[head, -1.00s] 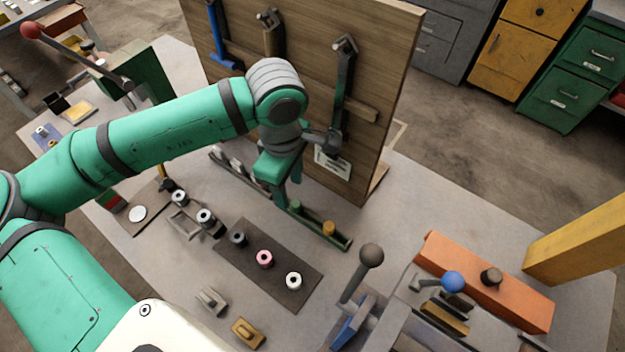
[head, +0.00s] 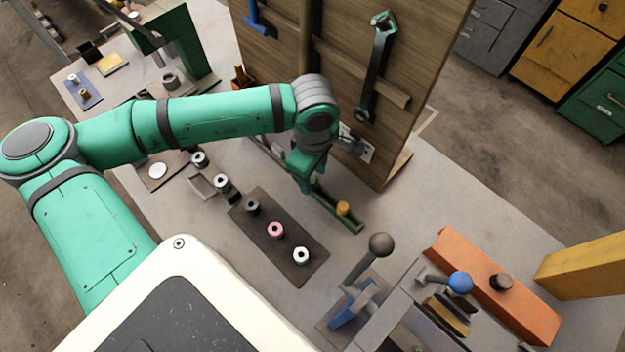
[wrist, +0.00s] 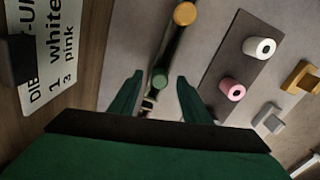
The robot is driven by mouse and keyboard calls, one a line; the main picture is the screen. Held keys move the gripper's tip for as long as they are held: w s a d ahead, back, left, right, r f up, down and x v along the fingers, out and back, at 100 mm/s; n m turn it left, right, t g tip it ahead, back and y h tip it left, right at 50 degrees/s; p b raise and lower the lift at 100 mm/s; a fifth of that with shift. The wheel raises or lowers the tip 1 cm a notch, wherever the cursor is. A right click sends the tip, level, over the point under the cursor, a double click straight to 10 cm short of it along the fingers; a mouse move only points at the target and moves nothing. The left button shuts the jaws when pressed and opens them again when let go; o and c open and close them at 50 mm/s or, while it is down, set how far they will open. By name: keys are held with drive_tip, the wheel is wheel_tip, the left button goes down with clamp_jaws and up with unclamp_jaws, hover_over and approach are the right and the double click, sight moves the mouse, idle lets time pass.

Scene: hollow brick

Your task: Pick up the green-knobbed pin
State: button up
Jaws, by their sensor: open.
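The green-knobbed pin (wrist: 160,79) stands in a narrow dark green rack (head: 352,224), seen from above in the wrist view. My gripper (wrist: 159,76) is open, with one finger on each side of the green knob in that view. I cannot tell how far above the knob the fingertips are. In the head view my gripper (head: 306,184) hangs over the rack and mostly hides the green knob. An orange-knobbed pin (head: 343,208) stands near the rack's near end, and it also shows in the wrist view (wrist: 184,14).
A wooden tool board (head: 405,125) stands upright close behind the rack. A dark mat (head: 287,256) with grey, pink (head: 276,230) and white (head: 302,256) rollers lies in front. A ball-topped lever (head: 381,245) and an orange block (head: 480,280) are at right.

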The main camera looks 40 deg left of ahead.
drive_tip(key=shift+f, duration=0.8)
drive_tip(key=shift+c, duration=0.3)
clamp_jaws()
drive_tip(key=shift+r, duration=0.1)
